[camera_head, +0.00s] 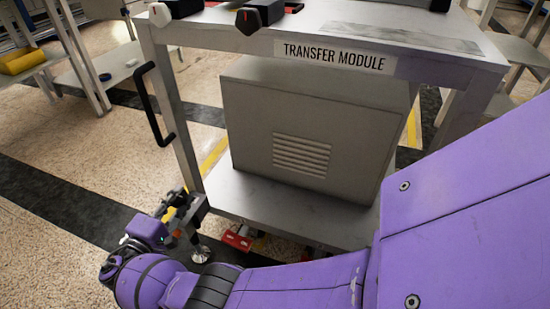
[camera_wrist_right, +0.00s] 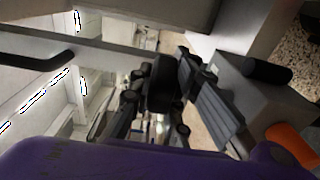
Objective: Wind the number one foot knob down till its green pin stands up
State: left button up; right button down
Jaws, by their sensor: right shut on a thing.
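The transfer module (camera_head: 335,54) is a grey metal cart with a lower shelf. Its front left foot (camera_head: 201,253) has a round metal pad on the floor. My right gripper (camera_head: 178,207) is beside that corner, low down, at the end of my purple arm. In the right wrist view my gripper (camera_wrist_right: 165,95) has its dark fingers around a black round part, which looks like the foot knob (camera_wrist_right: 163,82). The fingers are shut on it and hide much of it. I cannot make out a green pin or a number in either view. My left gripper is not in view.
A red part (camera_head: 238,238) sits under the shelf edge, right of the foot. A black handle (camera_head: 154,103) sticks out from the cart's left side. An orange part (camera_wrist_right: 292,143) shows close by in the wrist view.

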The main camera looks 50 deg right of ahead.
dwell(0.6)
jog(key=c, duration=1.6)
grip_release()
jog(key=shift+c, duration=0.2)
jog(key=v, duration=0.7)
jog(key=shift+a, duration=0.25)
jog(key=shift+w+r, duration=0.1)
